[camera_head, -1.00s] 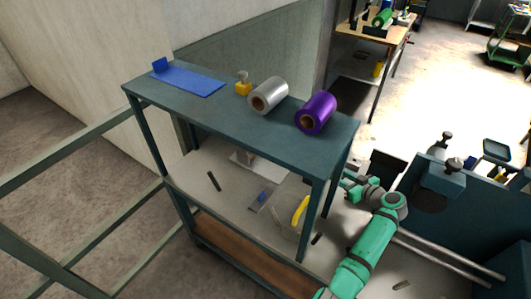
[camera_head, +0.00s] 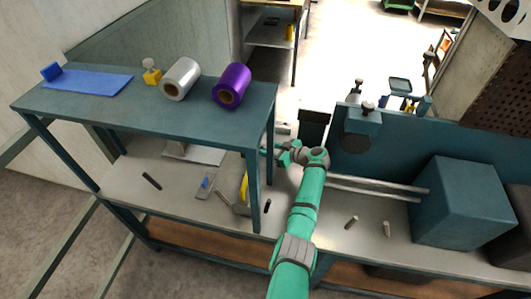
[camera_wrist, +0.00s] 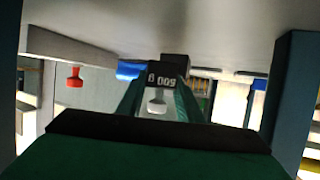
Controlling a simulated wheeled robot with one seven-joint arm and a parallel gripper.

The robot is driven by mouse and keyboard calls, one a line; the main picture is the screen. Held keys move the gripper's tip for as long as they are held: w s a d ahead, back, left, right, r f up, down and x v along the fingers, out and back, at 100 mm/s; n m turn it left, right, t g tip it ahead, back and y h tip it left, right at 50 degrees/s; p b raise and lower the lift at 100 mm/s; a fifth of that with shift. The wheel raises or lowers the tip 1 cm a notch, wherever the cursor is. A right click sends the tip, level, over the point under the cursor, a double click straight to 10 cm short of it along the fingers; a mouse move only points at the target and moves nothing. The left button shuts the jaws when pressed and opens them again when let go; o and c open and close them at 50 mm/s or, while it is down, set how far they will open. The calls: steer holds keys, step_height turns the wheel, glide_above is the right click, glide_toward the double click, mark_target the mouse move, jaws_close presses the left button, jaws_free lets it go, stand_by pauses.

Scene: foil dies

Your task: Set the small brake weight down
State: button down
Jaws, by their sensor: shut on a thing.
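The small brake weight (camera_wrist: 163,74) shows in the wrist view as a dark block with a pale label reading 600 g upside down and a pale knob. My gripper (camera_wrist: 158,96) has its two green fingers on either side of it, shut on it. The wrist view is upside down, with the grey bench surface (camera_wrist: 230,30) at the top. I cannot tell whether the weight touches that surface. In the head view my gripper (camera_head: 272,155) is low beside the front right post of the blue-grey rack (camera_head: 130,108). The weight cannot be made out there.
A silver roll (camera_head: 184,76), a purple roll (camera_head: 236,84), a yellow block with a pale knob (camera_head: 151,75) and a blue plate (camera_head: 90,84) are on the rack top. Rack posts stand close to my gripper. Two rails (camera_head: 375,189) and a large box (camera_head: 462,215) lie to the right.

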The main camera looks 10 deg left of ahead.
steer(key=shift+f, duration=1.25)
steer(key=c, duration=1.3)
jaws_free()
steer(key=shift+f, duration=0.1)
steer(key=shift+o, duration=0.2)
steer(key=shift+d, duration=0.1)
steer(key=shift+v, duration=3.7)
steer(key=shift+s, duration=0.1)
